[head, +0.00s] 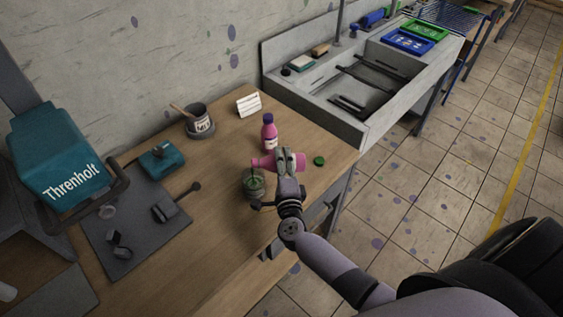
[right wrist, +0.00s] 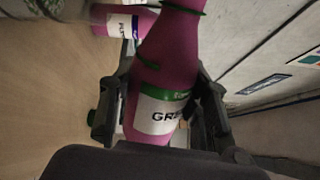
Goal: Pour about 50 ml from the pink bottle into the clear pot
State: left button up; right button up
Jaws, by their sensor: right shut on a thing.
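My right gripper (head: 289,160) is shut on a pink bottle (head: 265,162), which lies tilted on its side with its neck to the left. Its mouth is over the clear pot (head: 254,188) on the table. The pot's inside looks dark green; I cannot tell its level. In the right wrist view the held bottle (right wrist: 165,75) has a white label with a green band and letters starting "GR". A second pink bottle (head: 268,133) with a purple cap stands upright behind the gripper. A green cap (head: 319,161) lies on the table to the right. My left gripper is not in view.
A dark cup (head: 198,120) with a stick, a white card (head: 248,105) and a teal box (head: 161,158) are further back. A grey mat (head: 150,235) with small parts and a teal Threnholt machine (head: 60,160) are at left. A sink (head: 370,85) adjoins the table.

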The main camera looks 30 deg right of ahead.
jog(key=shift+r+m, duration=0.55)
jog(key=shift+m, duration=0.45)
jog(key=shift+a, duration=0.1)
jog(key=shift+r+m+b, duration=0.2)
jog(key=shift+m+b, duration=0.15)
jog(key=shift+m, duration=0.45)
jog(key=shift+w+a+r+m, duration=0.2)
jog(key=shift+r+m, duration=0.3)
jog(key=shift+m, duration=0.4)
jog(key=shift+s, duration=0.1)
jog(key=shift+a, duration=0.1)
jog(key=shift+a+m+b, duration=0.2)
jog(key=shift+m+b, duration=0.4)
jog(key=shift+m, duration=0.2)
jog(key=shift+w+a+r+m, duration=0.15)
jog(key=shift+w+a+m, duration=0.05)
jog(key=shift+m, duration=0.4)
jog(key=shift+a+r+m, duration=0.2)
jog(key=shift+r+m, duration=0.05)
jog(key=shift+m, duration=0.05)
